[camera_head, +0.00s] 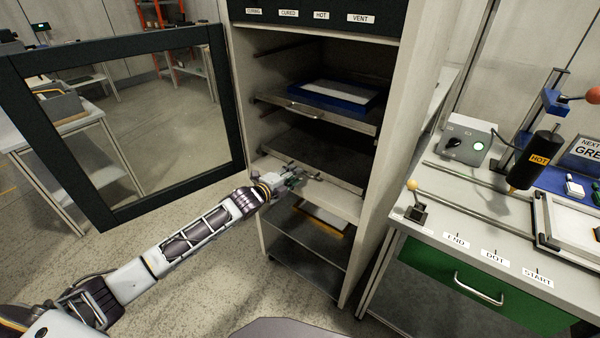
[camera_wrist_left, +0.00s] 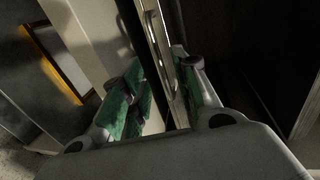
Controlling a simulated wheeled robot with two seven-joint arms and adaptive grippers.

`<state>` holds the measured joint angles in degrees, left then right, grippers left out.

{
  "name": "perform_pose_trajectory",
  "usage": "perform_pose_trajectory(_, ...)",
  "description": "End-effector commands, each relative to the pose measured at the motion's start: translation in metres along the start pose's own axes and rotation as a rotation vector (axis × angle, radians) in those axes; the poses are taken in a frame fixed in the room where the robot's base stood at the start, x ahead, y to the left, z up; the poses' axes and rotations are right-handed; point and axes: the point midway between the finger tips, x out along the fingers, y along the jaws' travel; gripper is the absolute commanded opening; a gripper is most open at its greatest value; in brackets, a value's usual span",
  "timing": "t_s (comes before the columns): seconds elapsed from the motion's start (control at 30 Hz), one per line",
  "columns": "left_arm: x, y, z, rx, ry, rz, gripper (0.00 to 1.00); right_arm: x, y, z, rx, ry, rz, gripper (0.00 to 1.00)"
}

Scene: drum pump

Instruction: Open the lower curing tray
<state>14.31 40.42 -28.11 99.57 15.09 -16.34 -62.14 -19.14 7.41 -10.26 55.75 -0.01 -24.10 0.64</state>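The lower curing tray (camera_head: 330,165) is a grey metal tray inside the open cabinet, below the upper tray, and looks pushed in. Its front edge and handle (camera_wrist_left: 157,45) show in the left wrist view. My left gripper (camera_head: 302,178) is at the tray's front. In the left wrist view its green-padded fingers (camera_wrist_left: 158,95) stand apart, one on each side of the handle strip. A gap shows beside the left finger, and I cannot tell whether either pad touches the handle. The fingertips partly hide the tray front. My right gripper is not in view.
The upper tray (camera_head: 295,107) holds a blue frame (camera_head: 350,100). The glazed cabinet door (camera_head: 118,212) stands open at left. An orange-edged item (camera_head: 318,222) lies on a shelf below. A workbench with a green drawer (camera_head: 430,262) is at right. Floor before the cabinet is clear.

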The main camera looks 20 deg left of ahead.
Motion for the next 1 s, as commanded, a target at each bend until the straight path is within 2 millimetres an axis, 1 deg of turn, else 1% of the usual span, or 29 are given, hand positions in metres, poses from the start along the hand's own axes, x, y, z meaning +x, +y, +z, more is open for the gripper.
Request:
perform_pose_trajectory(0.17, 0.015, -0.001, 0.0, 0.0, -0.001, -0.001, 0.3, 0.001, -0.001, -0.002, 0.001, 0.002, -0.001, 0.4)
perform_pose_trajectory(0.5, 0.04, -0.001, 0.0, 0.0, 0.0, -0.001, 0.3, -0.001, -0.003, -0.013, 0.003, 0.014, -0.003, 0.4)
perform_pose_trajectory(0.73, 0.047, -0.001, 0.0, 0.001, 0.0, -0.001, 0.3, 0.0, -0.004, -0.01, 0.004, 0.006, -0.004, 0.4)
perform_pose_trajectory(1.0, 0.048, 0.0, 0.0, 0.001, 0.0, 0.0, 0.3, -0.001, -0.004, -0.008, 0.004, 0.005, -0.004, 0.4)
